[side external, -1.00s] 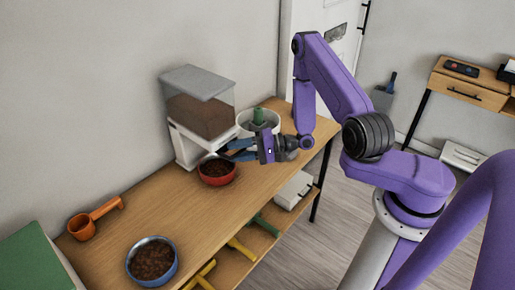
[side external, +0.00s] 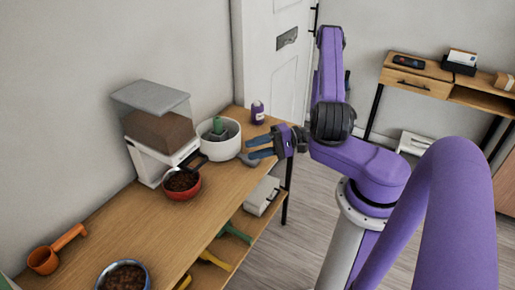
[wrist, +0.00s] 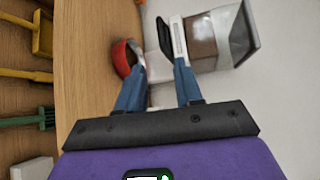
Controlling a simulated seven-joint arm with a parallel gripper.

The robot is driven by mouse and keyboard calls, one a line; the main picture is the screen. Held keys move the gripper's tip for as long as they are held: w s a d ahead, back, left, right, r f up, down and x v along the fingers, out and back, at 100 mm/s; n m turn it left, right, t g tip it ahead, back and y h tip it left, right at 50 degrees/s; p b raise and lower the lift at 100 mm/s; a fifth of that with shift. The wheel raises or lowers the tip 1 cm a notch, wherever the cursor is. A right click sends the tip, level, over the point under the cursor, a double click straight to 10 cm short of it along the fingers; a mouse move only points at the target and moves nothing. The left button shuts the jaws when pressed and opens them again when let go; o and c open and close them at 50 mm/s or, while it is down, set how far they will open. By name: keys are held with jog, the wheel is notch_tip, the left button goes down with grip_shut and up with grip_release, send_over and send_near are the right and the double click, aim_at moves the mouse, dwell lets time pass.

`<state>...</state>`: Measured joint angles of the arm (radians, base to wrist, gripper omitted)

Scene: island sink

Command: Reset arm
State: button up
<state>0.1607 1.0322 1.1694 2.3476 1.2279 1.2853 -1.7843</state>
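My gripper (side external: 254,149) is raised near the right end of the wooden table, in front of the white bowl. Its two blue fingers are apart with nothing between them. The wrist view also shows my gripper (wrist: 158,80) with the fingers spread, facing the red bowl (wrist: 121,58) and the dispenser (wrist: 205,40) from a distance. In the side view, the red bowl (side external: 182,193) holds brown food and sits by the dispenser (side external: 155,135).
A white bowl (side external: 230,145) with a green object inside and a purple bottle (side external: 257,112) stand at the far end. An orange scoop (side external: 45,260) and a blue bowl (side external: 124,277) are at the near end. Green and yellow tools (side external: 216,259) lie on the shelf below.

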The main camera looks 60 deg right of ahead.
jog(key=shift+s+d, duration=0.15)
jog(key=s+a+r+n+g+y, duration=0.25)
jog(key=a+r+n+g, duration=0.4)
jog(key=g, duration=0.55)
jog(key=s+a+r+n+h, duration=0.3)
jog(key=s+r+n+h, duration=0.1)
jog(key=s+n+h, duration=0.3)
jog(key=s+a+r+n+h, duration=0.3)
jog(key=s+r+n+h, duration=0.1)
jog(key=s+n+h, duration=0.3)
jog(key=s+n, duration=0.1)
jog(key=n, duration=0.1)
jog(key=shift+s+r+n+t, duration=0.15)
jog(key=shift+r+n+t, duration=0.15)
jog(key=shift+n+t, duration=0.1)
